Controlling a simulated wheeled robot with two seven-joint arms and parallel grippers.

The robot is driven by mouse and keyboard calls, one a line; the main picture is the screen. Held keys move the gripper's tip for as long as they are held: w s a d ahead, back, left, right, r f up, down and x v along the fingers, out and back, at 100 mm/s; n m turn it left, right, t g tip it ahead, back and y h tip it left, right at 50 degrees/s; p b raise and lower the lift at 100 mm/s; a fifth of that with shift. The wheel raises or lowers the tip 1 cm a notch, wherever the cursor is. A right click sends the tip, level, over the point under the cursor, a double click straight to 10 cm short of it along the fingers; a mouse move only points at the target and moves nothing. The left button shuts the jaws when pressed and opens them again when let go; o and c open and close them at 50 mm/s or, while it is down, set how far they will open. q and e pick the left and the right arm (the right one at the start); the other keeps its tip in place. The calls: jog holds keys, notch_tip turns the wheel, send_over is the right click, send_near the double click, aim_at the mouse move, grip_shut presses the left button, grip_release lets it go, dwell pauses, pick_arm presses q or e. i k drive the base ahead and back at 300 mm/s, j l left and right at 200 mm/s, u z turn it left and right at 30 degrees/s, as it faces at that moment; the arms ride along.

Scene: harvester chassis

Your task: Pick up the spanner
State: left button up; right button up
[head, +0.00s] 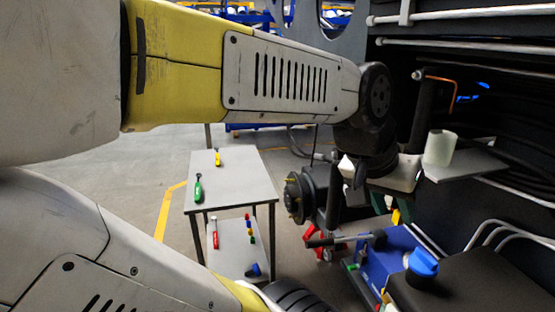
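I cannot make out a spanner for certain in the head view. My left arm crosses the upper picture from the left, and its dark wrist hangs down near the centre right. My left gripper (361,178) is small and dark under the wrist, beside a pale ledge of the chassis. Its fingers blend into the dark parts behind, so I cannot tell whether they are open or hold anything. My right gripper is not in view.
A pale cup (439,148) stands on a chassis ledge. A blue cap (423,263) is lower right.

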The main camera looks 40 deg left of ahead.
aim_at(217, 165)
jog(key=u, duration=2)
jog(key=i+j+u, duration=0.15)
jog(key=j, duration=0.25)
jog(key=i+j+u, duration=0.1)
jog(key=i+j, duration=0.15)
jog(key=i+j+u, duration=0.15)
jog(key=j, duration=0.35)
jog(key=i, duration=0.1)
